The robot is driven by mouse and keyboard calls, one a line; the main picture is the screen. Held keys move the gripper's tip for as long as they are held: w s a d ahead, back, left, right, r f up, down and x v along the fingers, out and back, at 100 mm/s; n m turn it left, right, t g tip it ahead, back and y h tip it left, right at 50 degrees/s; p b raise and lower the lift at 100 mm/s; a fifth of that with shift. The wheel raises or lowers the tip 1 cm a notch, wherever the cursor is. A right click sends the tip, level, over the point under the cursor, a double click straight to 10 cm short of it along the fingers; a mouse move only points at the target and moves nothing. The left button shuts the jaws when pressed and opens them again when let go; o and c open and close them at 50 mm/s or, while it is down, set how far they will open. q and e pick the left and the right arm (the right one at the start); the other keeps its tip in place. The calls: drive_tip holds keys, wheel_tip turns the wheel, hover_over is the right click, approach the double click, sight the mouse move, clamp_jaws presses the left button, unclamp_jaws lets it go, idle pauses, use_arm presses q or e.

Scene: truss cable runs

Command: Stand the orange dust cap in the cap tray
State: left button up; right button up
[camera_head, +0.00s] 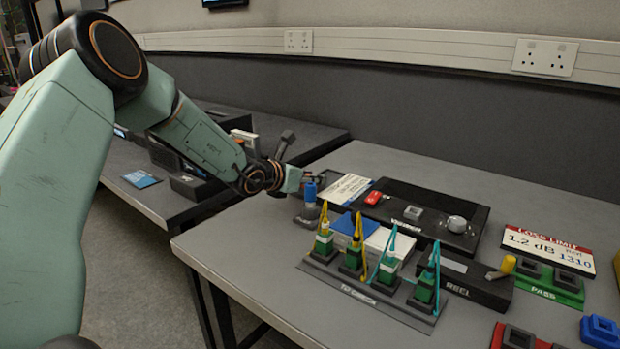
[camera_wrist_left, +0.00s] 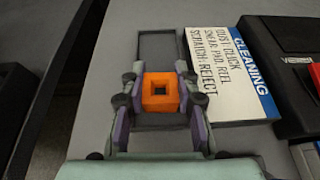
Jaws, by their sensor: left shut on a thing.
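The orange dust cap (camera_wrist_left: 161,92) is a square block with a dark square hole, seen in the left wrist view between the fingers of my left gripper (camera_wrist_left: 160,98). The gripper is shut on it. The cap tray (camera_wrist_left: 160,50), a shallow dark grey frame, lies under and beyond the cap; I cannot tell whether the cap touches its floor. In the head view my left gripper (camera_head: 301,180) is at the tray (camera_head: 334,186), at the table's far left corner, and the cap is hidden there. My right gripper is not in view.
A white cleaning card (camera_wrist_left: 222,70) lies close right of the tray. A blue-topped pen-like cleaner (camera_head: 309,202) stands nearby. A rack of several green connectors (camera_head: 372,290), a black console (camera_head: 420,212) and a reel box (camera_head: 462,278) stand right. The front left tabletop is clear.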

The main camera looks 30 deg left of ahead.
use_arm(q)
drive_tip(key=shift+w+f, duration=0.1)
drive_tip(key=shift+f, duration=0.25)
drive_tip(key=o, duration=0.7)
drive_tip(key=shift+r, duration=0.1)
drive_tip(key=o, duration=0.3)
drive_tip(key=shift+r+p, duration=0.5)
drive_tip(key=shift+r, duration=0.1)
drive_tip(key=p+v, duration=0.3)
drive_tip(key=v, duration=0.4)
drive_tip(key=shift+a+r+p, duration=0.1)
drive_tip(key=shift+r+p, duration=0.1)
drive_tip(key=shift+p, duration=0.2)
drive_tip(key=p+v, duration=0.3)
drive_tip(key=p, duration=0.1)
drive_tip(key=shift+s+r, duration=0.1)
drive_tip(key=shift+s, duration=0.3)
drive_tip(key=shift+s+r+p, duration=0.1)
drive_tip(key=shift+s+p, duration=0.5)
drive_tip(key=shift+p, duration=0.2)
